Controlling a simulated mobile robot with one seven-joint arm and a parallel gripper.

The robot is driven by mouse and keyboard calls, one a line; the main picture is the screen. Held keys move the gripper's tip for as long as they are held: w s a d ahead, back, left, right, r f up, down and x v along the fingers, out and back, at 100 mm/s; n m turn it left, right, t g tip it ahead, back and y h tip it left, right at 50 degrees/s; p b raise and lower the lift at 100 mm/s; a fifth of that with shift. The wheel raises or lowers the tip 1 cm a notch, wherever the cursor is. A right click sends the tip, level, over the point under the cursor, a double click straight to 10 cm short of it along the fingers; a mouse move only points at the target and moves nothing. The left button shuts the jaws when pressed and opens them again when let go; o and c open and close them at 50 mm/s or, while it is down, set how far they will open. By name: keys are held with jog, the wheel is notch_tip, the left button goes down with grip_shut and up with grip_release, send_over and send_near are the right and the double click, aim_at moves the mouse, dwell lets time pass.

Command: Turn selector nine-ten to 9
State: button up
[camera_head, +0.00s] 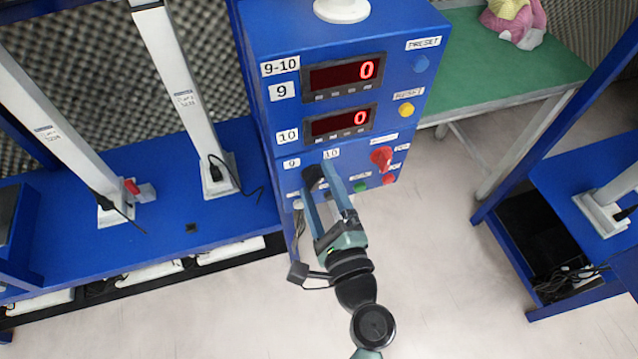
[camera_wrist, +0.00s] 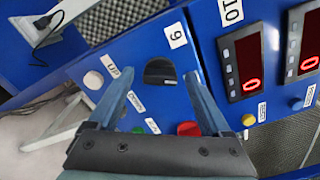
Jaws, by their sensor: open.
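The black selector knob (camera_head: 313,176) sits on the front of the blue control box, below and between the small "9" label (camera_head: 291,162) and "10" label (camera_head: 331,154). In the wrist view the knob (camera_wrist: 160,70) shows as a dark round shape between and beyond the fingertips. My gripper (camera_head: 322,181) is open at the box front, one finger on each side of the knob in the picture. In the wrist view the gripper (camera_wrist: 159,75) shows a gap on both sides of the knob. Contact is not visible. I cannot tell which way the knob points.
Two displays (camera_head: 342,75) above the knob read 0. A red switch (camera_head: 381,157), yellow button (camera_head: 406,110) and blue button (camera_head: 421,63) are to the right. A green table (camera_head: 500,70) stands behind right. A blue bench (camera_head: 110,245) lies left. Floor in front is clear.

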jog(key=shift+c, duration=0.3)
grip_shut()
jog(key=shift+f+n+b, duration=0.1)
jog(key=shift+n+b, duration=0.3)
jog(key=shift+b, duration=0.05)
jog(key=shift+f+n+b, duration=0.1)
jog(key=shift+n+b, duration=0.5)
jog(key=n+b, duration=0.3)
jog(key=shift+n, duration=0.3)
jog(key=n+b, duration=0.3)
jog(key=n, duration=0.1)
jog(key=shift+n+b, duration=1.05)
jog(key=shift+n, duration=0.05)
